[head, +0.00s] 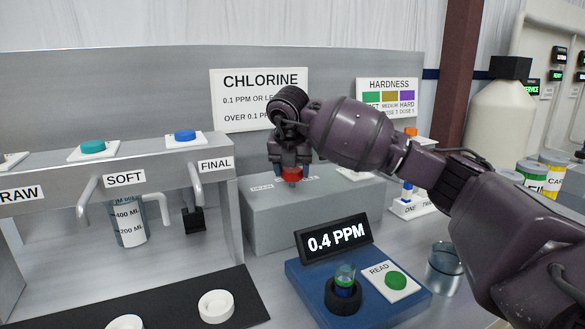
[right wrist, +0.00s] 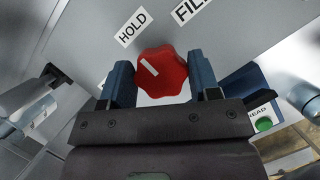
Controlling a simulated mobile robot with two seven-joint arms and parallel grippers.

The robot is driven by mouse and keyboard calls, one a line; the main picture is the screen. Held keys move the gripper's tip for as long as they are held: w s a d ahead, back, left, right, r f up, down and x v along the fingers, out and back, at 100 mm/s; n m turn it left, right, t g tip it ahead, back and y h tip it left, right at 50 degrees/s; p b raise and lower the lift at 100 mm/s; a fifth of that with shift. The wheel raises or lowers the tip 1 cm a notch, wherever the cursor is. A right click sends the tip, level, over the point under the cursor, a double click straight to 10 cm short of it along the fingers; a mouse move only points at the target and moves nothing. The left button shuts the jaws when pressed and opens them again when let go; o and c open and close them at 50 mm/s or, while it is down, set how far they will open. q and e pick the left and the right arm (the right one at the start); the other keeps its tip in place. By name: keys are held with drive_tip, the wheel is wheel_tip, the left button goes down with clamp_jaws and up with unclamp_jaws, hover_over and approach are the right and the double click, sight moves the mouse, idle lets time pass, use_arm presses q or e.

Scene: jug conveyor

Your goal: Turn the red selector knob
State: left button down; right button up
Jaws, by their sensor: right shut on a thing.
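The red selector knob (right wrist: 163,72) is lobed, with a white pointer mark. In the right wrist view the mark points up and left, toward the HOLD label (right wrist: 132,27); a second, partly cut-off label starting "FIL" (right wrist: 188,9) is to its right. In the head view the knob (head: 292,174) shows as a bit of red on the grey box (head: 310,212). My right gripper (head: 290,178) comes down on it from above, shut with one finger on each side of the knob. The box's labels are partly hidden by the gripper. My left gripper is not in view.
A blue meter base (head: 300,270) with a 0.4 PPM display (head: 333,238), a vial and a green READ button (head: 396,280) stands in front. A glass beaker (head: 444,270) stands right of the meter, near my arm.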

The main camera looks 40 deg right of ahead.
drive_tip(key=shift+r, duration=0.1)
drive_tip(key=shift+r+n+t+y+p, duration=0.1)
drive_tip(key=shift+n+t+y+p, duration=0.3)
drive_tip(key=shift+n, duration=0.8)
drive_tip(key=n, duration=0.2)
drive_tip(key=n+y+p, duration=0.1)
drive_tip(key=n, duration=0.1)
drive_tip(key=shift+n+t+y, duration=0.3)
drive_tip(key=shift+t, duration=0.1)
drive_tip(key=shift+d+n+y+p, duration=0.1)
drive_tip(key=shift+n+y+p, duration=0.25)
drive_tip(key=shift+n, duration=0.75)
drive_tip(key=shift+n+y, duration=0.55)
drive_tip(key=shift+n, duration=0.65)
drive_tip(key=o, duration=0.9)
